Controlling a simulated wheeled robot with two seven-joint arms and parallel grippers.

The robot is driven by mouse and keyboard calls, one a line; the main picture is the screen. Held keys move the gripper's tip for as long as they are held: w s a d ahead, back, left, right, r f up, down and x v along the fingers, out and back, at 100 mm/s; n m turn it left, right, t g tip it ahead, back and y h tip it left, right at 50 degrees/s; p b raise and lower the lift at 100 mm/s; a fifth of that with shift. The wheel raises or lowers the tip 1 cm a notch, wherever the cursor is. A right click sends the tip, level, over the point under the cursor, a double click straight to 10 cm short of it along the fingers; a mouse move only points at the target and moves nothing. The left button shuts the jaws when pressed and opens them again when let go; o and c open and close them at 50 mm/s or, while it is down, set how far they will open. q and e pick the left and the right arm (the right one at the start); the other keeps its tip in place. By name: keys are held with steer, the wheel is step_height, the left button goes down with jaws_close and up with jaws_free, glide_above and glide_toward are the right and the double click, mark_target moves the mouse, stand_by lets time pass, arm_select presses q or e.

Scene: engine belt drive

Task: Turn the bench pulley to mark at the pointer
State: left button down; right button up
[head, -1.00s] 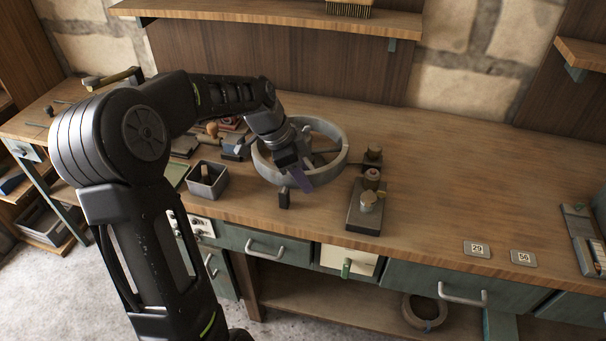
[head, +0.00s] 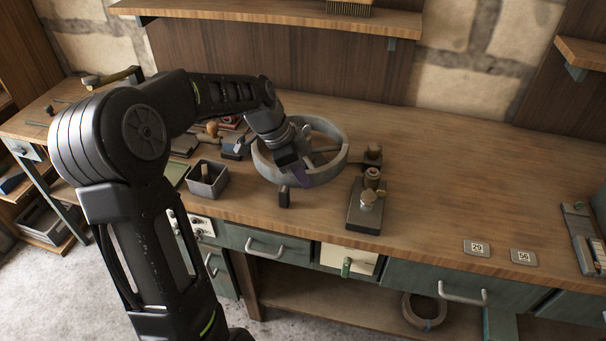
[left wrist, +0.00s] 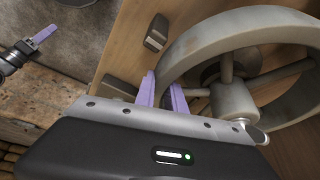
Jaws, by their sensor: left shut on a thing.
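The bench pulley (head: 335,168) is a grey spoked wheel lying flat on the bench. In the left wrist view its thick rim (left wrist: 222,32) and hub (left wrist: 232,95) fill the right side. My left gripper (head: 303,178) is at the rim's near side. In the left wrist view its purple fingers (left wrist: 163,92) are shut on the rim, one on each side. A small dark upright block (head: 284,198), apparently the pointer, stands just outside the rim; it also shows in the left wrist view (left wrist: 157,32). I cannot make out a mark on the pulley. My right gripper (left wrist: 42,38) shows only in the left wrist view, away from the bench.
A metal block with knobs (head: 363,216) stands right of the pulley. A grey open box (head: 207,186) stands to the left. Number plates 29 (head: 477,249) and 56 (head: 523,258) lie on the right.

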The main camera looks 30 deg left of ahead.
stand_by(0.8)
arm_select(q)
steer(key=shift+s+a+m, duration=0.45)
steer(key=shift+a+m, duration=0.25)
steer(key=shift+m, duration=0.1)
steer(key=shift+h, duration=0.3)
steer(key=c, duration=1.4)
jaws_free()
steer(key=shift+b+v, duration=0.65)
steer(key=shift+v, duration=3.3)
steer(key=shift+w, duration=0.15)
steer(key=shift+c, duration=0.2)
